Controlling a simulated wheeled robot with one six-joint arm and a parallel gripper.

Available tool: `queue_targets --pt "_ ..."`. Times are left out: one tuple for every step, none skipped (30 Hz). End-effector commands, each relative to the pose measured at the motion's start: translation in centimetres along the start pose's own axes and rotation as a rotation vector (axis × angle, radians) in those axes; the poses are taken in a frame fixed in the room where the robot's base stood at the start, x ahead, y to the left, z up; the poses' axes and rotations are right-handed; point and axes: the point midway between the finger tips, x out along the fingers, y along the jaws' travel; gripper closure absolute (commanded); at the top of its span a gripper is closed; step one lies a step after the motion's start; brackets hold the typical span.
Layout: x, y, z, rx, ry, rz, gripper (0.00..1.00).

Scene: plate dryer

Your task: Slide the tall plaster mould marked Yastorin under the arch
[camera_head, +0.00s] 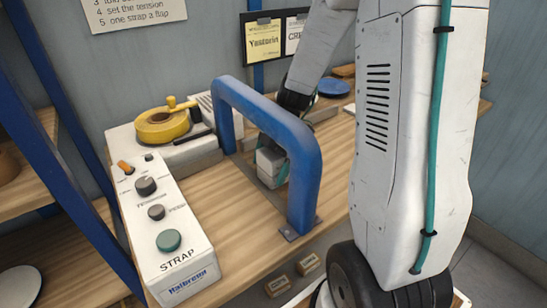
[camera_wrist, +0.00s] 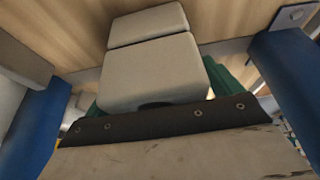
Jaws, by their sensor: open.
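The blue arch (camera_head: 268,122) stands across the wooden bench. My gripper (camera_head: 282,172) is low at the bench, seen through the arch opening, with teal fingers partly hidden by the arch's right leg. A pale grey block (camera_head: 268,160) is at it. In the wrist view, a pale two-part block (camera_wrist: 155,72) with rounded edges lies ahead, with green finger parts on both sides and blue arch legs (camera_wrist: 38,130) at left and right. No name shows on the block, so I cannot tell whether it is the Yastorin mould. A yellow card (camera_head: 263,42) reads Yastorin.
A white control box (camera_head: 165,225) marked STRAP stands left of the arch. A yellow reel (camera_head: 162,127) sits behind it. A blue disc (camera_head: 333,87) lies at the back. The bench (camera_head: 240,225) in front of the arch is bare.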

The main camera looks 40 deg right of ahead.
Motion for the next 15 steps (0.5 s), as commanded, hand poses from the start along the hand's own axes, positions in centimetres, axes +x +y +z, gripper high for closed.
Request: queue_targets --pt "0.01 0.00 0.00 0.000 0.000 0.000 0.09" --pt "0.00 0.00 0.01 0.000 0.000 0.000 0.09" --pt "-0.01 0.00 0.01 0.000 0.000 0.000 0.09" --pt "-0.01 0.01 0.01 0.000 0.000 0.000 0.09" --pt "-0.02 0.01 0.02 0.000 0.000 0.000 0.09" --pt "-0.02 0.00 0.02 0.000 0.000 0.000 0.12" --pt "-0.03 0.01 0.02 0.000 0.000 0.000 0.20" --pt "-0.03 0.01 0.02 0.000 0.000 0.001 0.29" --pt "-0.04 0.01 0.03 0.000 0.000 0.001 0.40" --pt "-0.04 0.01 0.03 0.000 0.000 0.001 0.48" --pt "-0.04 0.01 0.03 0.000 0.000 0.001 0.56" --pt "-0.05 0.01 0.03 0.000 0.000 0.001 0.68" --pt "-0.05 0.01 0.03 0.000 0.000 0.001 0.76" --pt "-0.05 0.01 0.03 0.000 -0.001 0.001 0.76" --pt "-0.05 0.01 0.02 0.000 -0.001 0.001 0.76"
